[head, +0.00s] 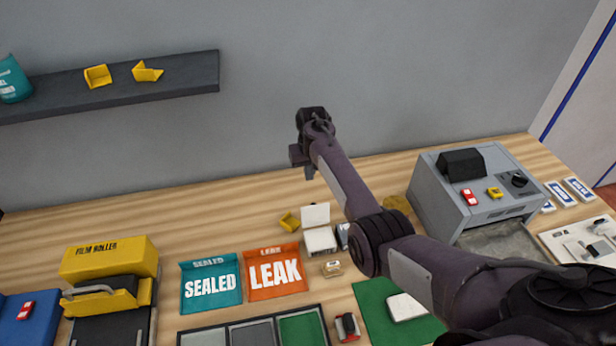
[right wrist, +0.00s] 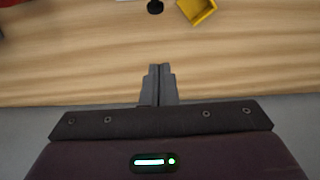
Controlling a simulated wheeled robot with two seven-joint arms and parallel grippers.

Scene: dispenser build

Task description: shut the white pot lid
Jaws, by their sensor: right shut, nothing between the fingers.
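The white pot (head: 320,240) is a small box on the wooden table near the middle of the head view. Its white lid (head: 316,215) stands up at the back of the pot, open. My right gripper (head: 309,172) is above and behind the pot in the head view, in front of the grey wall, apart from the lid. In the right wrist view its fingers (right wrist: 158,72) are together and empty over bare wood. My left gripper is not in view.
A yellow piece (head: 289,222) lies just left of the lid. A small grey-blue item beside the pot is partly hidden by my right arm. SEALED (head: 211,284) and LEAK (head: 274,271) trays lie in front. A grey machine (head: 437,195) stands right; a shelf (head: 190,78) hangs upper left.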

